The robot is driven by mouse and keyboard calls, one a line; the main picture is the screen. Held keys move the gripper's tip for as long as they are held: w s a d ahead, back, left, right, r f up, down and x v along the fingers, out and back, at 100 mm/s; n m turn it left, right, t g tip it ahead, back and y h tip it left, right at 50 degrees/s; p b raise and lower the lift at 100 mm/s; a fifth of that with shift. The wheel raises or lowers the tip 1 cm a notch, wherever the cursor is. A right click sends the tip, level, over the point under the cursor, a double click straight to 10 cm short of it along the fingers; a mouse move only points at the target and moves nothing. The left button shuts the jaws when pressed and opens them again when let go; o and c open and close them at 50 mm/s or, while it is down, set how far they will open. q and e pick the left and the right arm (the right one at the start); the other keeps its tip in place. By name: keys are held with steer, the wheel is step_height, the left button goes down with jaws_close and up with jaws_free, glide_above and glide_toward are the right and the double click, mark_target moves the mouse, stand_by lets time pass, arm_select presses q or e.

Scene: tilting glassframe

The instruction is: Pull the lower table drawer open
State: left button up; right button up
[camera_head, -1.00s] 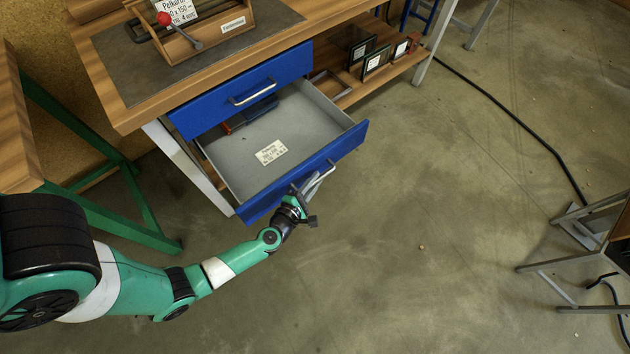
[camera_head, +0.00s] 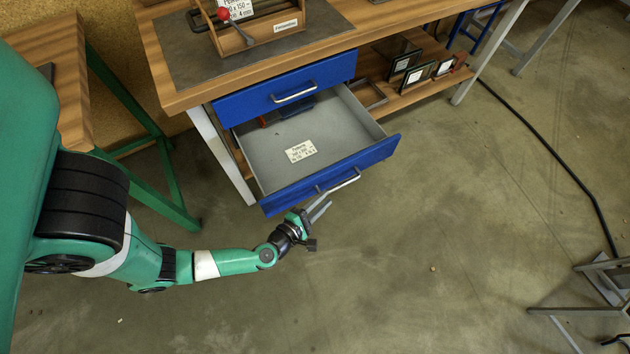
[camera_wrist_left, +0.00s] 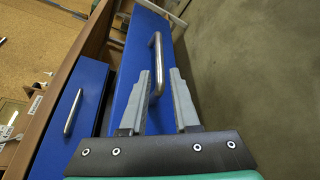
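The lower drawer (camera_head: 290,196) stands well open, with a blue front and a grey inside that holds a white label (camera_head: 300,151). Its metal bar handle (camera_head: 345,182) is on the blue front; it also shows in the left wrist view (camera_wrist_left: 156,52). My left gripper (camera_head: 325,207) is in front of the drawer, just off the handle. In the left wrist view its two grey fingers (camera_wrist_left: 160,74) are apart, with part of the handle seen between them. They are not closed on it. My right gripper is in neither view.
The upper blue drawer (camera_head: 287,87) is shut. The wooden table (camera_head: 175,99) carries a wooden box with a red knob (camera_head: 222,14). Small framed items (camera_head: 405,64) stand on the lower shelf. A green-legged table (camera_head: 172,190) is at left. The floor before the drawer is clear.

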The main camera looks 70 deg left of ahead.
arm_select(q)
steer(key=shift+p+v, duration=0.45)
steer(key=shift+v, duration=1.65)
